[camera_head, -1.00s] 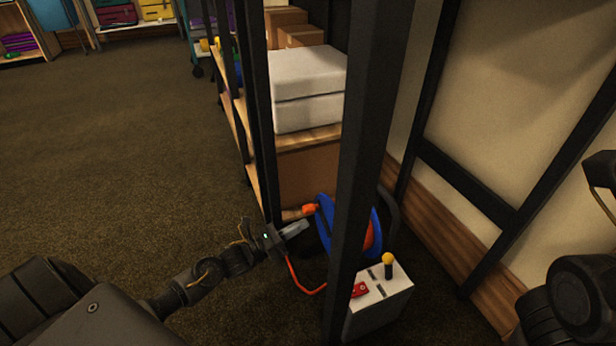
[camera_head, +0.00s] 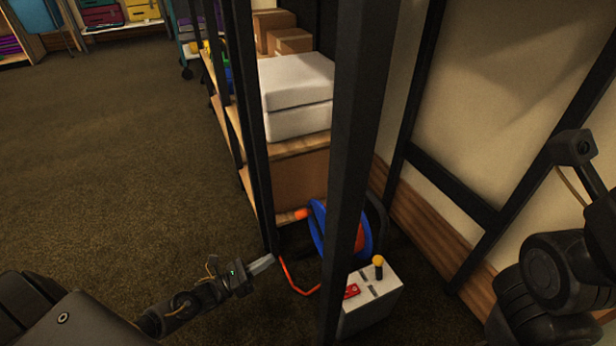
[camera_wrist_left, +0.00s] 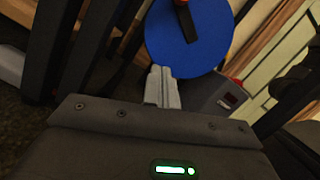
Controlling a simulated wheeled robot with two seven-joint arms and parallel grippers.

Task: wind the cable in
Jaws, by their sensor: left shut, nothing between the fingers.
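A blue cable reel (camera_head: 317,228) with an orange-red inside stands on the floor, partly hidden behind a dark post. An orange handle or plug (camera_head: 302,214) shows at its left side. The orange-red cable (camera_head: 287,275) hangs at the reel's left and bends right along the floor towards the white box. My left gripper (camera_head: 268,262) is shut and empty, left of the reel and apart from it. In the left wrist view its fingers (camera_wrist_left: 163,84) are together in front of the blue reel disc (camera_wrist_left: 188,38). My right arm shows at the right edge; its gripper is not visible.
A dark upright post (camera_head: 350,150) stands before the reel. A white box (camera_head: 372,300) with a yellow-knobbed lever (camera_head: 378,263) and a red part is right of it. A wooden shelf (camera_head: 300,146) with white boxes (camera_head: 297,95) stands behind. Carpet at left is clear.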

